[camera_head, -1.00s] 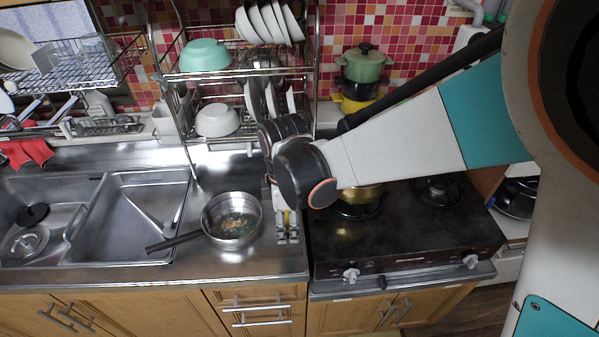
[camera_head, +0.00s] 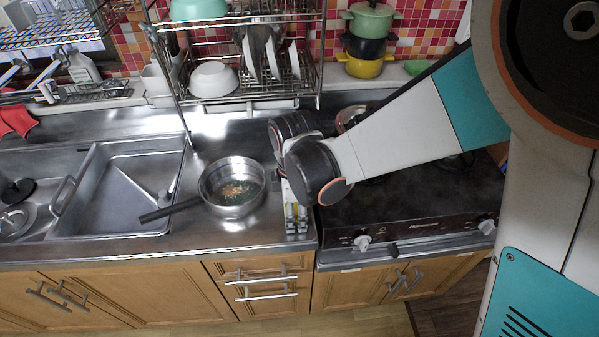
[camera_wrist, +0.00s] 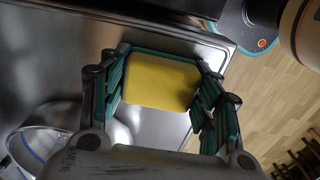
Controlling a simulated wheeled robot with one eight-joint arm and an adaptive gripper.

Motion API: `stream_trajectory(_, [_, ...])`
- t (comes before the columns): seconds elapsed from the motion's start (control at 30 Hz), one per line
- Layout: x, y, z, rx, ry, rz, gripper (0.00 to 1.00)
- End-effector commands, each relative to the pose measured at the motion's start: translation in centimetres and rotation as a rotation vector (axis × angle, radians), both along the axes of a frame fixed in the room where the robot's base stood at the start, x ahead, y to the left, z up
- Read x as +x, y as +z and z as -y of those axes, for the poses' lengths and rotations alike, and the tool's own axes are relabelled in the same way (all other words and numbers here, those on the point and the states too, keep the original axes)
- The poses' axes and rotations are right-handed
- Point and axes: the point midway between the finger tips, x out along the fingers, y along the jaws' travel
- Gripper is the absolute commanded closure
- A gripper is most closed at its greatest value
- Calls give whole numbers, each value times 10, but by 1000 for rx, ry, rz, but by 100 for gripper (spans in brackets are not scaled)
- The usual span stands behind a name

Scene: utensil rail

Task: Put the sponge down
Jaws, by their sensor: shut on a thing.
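The yellow sponge (camera_wrist: 160,82) sits between the fingers of my gripper (camera_wrist: 163,62) in the wrist view. The green-sided fingers are shut on it from both sides. In the head view my gripper (camera_head: 296,215) points down over the front of the steel counter, right of the pan and beside the stove's left edge. Only a sliver of yellow shows there between the fingers. I cannot tell whether the sponge touches the counter (camera_wrist: 145,125).
The sink (camera_head: 125,190) lies farther left. The stove (camera_head: 420,205) is on the right. A dish rack (camera_head: 240,97) stands behind. The counter's front edge is close.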

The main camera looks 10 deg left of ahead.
Motion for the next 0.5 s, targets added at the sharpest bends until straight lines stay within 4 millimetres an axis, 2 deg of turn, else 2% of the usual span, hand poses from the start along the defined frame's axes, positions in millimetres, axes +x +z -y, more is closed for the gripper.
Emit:
stream_trajectory(0.27, [0,-2,0,0,0,0,68])
stream_trajectory(0.3, [0,-2,0,0,0,0,38])
stream_trajectory(0.37, [0,-2,0,0,0,0,24])
stream_trajectory(0.5, [0,-2,0,0,0,0,22])
